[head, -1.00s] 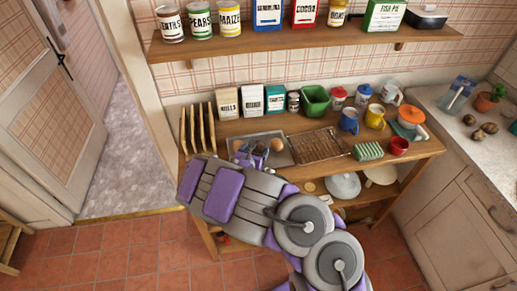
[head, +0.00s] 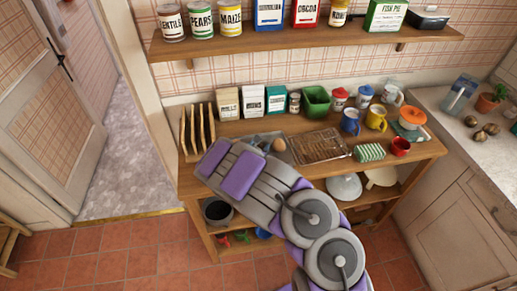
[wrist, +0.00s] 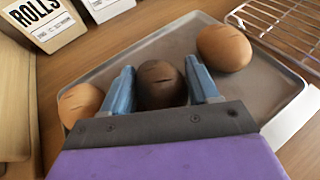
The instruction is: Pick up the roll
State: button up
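Three rolls show in the wrist view around a grey metal tray (wrist: 110,62). A dark brown roll (wrist: 161,88) with a slit on top sits between the two blue fingers of my gripper (wrist: 160,75). The fingers are apart, one on each side of it; I cannot tell whether they touch it. A lighter roll (wrist: 223,48) lies on the tray to the right, and another light roll (wrist: 80,102) lies to the left, partly hidden by my gripper. In the head view my arm hides the gripper and most of the tray; one roll (head: 278,145) shows.
A wire rack (head: 318,147) lies right of the tray on the wooden table (head: 240,128). Boxes, including a rolls box (wrist: 45,20), and a green container (head: 317,101) stand behind. A toast rack (head: 198,128) stands left. Mugs and a green striped item (head: 369,152) are right.

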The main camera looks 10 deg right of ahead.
jog(key=c, duration=0.5)
jog(key=shift+d+r, duration=0.1)
jog(key=shift+r, duration=0.45)
notch_tip(320, 180, up, 3)
jog(key=shift+f+p, duration=0.2)
jog(key=shift+p, duration=0.25)
jog(key=s+d+p, duration=0.1)
jog(key=s+p, duration=0.1)
jog(key=s, duration=0.3)
jog(key=s+d+r+p, duration=0.1)
jog(key=s+p, duration=0.1)
jog(key=s, duration=0.3)
jog(key=s+d+p, duration=0.1)
jog(key=s+p, duration=0.1)
jog(key=s, duration=0.3)
jog(key=shift+s+r, duration=0.15)
jog(key=shift+s, duration=0.25)
